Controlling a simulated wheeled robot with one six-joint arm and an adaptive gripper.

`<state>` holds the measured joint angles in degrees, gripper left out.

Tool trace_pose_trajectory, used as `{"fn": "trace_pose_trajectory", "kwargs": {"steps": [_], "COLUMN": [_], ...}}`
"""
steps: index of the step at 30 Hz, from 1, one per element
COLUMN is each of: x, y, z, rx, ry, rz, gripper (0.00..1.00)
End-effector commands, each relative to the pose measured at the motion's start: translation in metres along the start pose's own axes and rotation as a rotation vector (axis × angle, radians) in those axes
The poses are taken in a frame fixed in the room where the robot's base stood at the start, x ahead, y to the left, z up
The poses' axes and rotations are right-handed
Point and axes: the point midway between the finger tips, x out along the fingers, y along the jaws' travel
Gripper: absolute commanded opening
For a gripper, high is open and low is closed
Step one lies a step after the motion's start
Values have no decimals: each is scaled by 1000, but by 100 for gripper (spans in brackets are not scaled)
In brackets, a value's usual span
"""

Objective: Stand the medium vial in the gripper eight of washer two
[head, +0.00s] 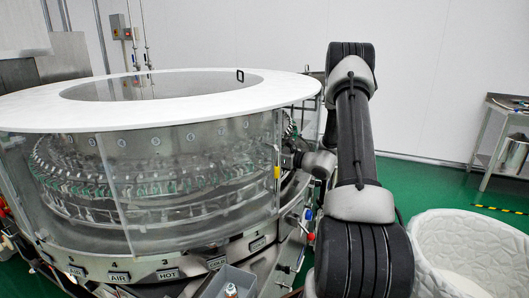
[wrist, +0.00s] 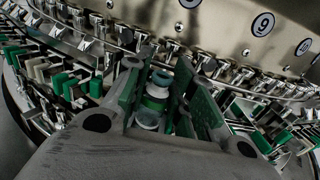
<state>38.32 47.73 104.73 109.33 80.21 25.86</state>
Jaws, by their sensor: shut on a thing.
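In the wrist view my gripper (wrist: 165,104) is shut on a small clear glass vial (wrist: 155,96) with a green band, held between its green-padded fingers. The fingers hide part of the vial. It is among the washer's ring of green-padded clamps (wrist: 70,84); I cannot tell whether any clamp touches it. The round number plate 9 (wrist: 263,24) is above and to the right, and plate 10 (wrist: 304,46) is farther right. In the head view the washer (head: 170,108) is a large round machine, and my arm reaches into its right side; the vial cannot be made out there.
Clear panels (head: 140,190) and a white ring top (head: 150,112) enclose the washer. Metal nozzles and rails (wrist: 205,60) crowd round the fingers. A white quilted bin (head: 460,245) stands at the right, with a steel table (head: 495,135) behind it.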

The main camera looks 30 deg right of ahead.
Motion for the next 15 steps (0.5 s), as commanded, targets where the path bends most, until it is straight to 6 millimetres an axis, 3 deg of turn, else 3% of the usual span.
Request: {"fn": "trace_pose_trajectory", "kwargs": {"steps": [5,6,9,15], "x": [0,0,0,0], "y": [0,0,0,0], "z": [-6,-6,-6,-5], "rx": [1,1,1,0], "ry": [1,0,0,0], "rz": [0,0,0,0], "gripper": [10,30,46,46]}}
